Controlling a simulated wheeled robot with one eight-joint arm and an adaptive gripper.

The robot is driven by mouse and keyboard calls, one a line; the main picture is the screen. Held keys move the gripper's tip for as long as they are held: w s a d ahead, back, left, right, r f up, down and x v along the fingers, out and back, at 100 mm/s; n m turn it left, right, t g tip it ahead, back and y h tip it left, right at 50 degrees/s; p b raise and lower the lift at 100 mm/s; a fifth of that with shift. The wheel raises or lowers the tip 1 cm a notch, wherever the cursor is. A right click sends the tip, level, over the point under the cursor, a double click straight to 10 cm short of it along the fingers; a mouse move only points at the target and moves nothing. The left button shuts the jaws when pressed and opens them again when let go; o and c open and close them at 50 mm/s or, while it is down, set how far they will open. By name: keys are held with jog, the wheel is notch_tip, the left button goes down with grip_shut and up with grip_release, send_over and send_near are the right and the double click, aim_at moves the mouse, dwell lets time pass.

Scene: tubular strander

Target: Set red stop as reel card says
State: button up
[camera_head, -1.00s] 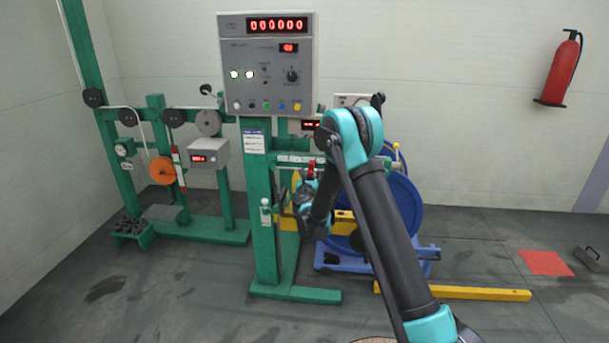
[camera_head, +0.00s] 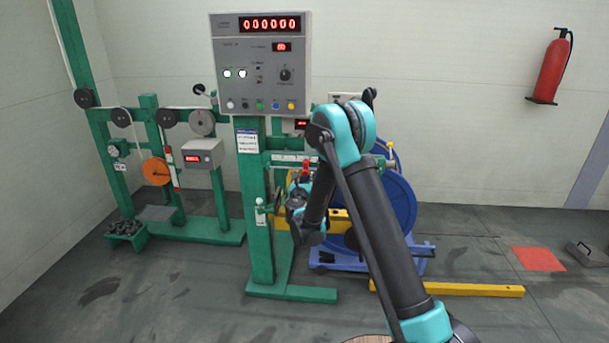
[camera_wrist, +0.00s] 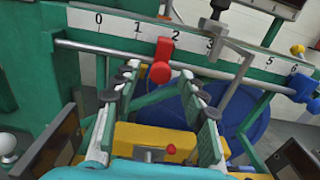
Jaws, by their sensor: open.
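The red stop (camera_wrist: 160,62) hangs on a grey rod below a white scale (camera_wrist: 140,27) numbered 0 to 6 in the wrist view. Its upper part stands near the 2. A blue stop (camera_wrist: 303,86) sits at the right, below the 5 and 6. My gripper (camera_wrist: 163,87) is open and empty, its two fingers pointing toward the rail, with the red stop beyond and between the tips, apparently untouched. In the head view my gripper (camera_head: 298,203) is small, in front of the green frame, and the red stop (camera_head: 305,172) shows just above it. I cannot identify the reel card.
A grey bracket (camera_wrist: 236,47) crosses the scale near the 3, close right of the red stop. A yellow block (camera_wrist: 155,143) lies below the fingers. A blue reel (camera_head: 398,205) stands behind my arm. A control box (camera_head: 262,65) tops the green post (camera_head: 258,215).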

jog(key=s, duration=0.8)
jog(key=shift+s+a, duration=0.15)
jog(key=shift+s, duration=0.25)
jog(key=s+d+r+m+g+h, duration=0.15)
jog(key=s+d+m+g, duration=0.35)
jog(key=d+m, duration=0.55)
jog(key=s+d+r+m+g+h, duration=0.1)
jog(key=s+d+m+g+h, duration=0.15)
jog(key=s+d+m, duration=0.8)
jog(key=s+d+f+m+g+y, duration=0.2)
jog(key=s+m, duration=0.5)
jog(key=s, duration=0.5)
jog(key=s+d+f+m+g+y, duration=0.2)
jog(key=s+d+f+m+g, duration=0.2)
jog(key=s+m, duration=0.3)
jog(key=s, duration=0.5)
jog(key=shift+d+f+m+y, duration=0.15)
jog(key=shift+d+m+y, duration=0.05)
jog(key=shift+m+y, duration=0.1)
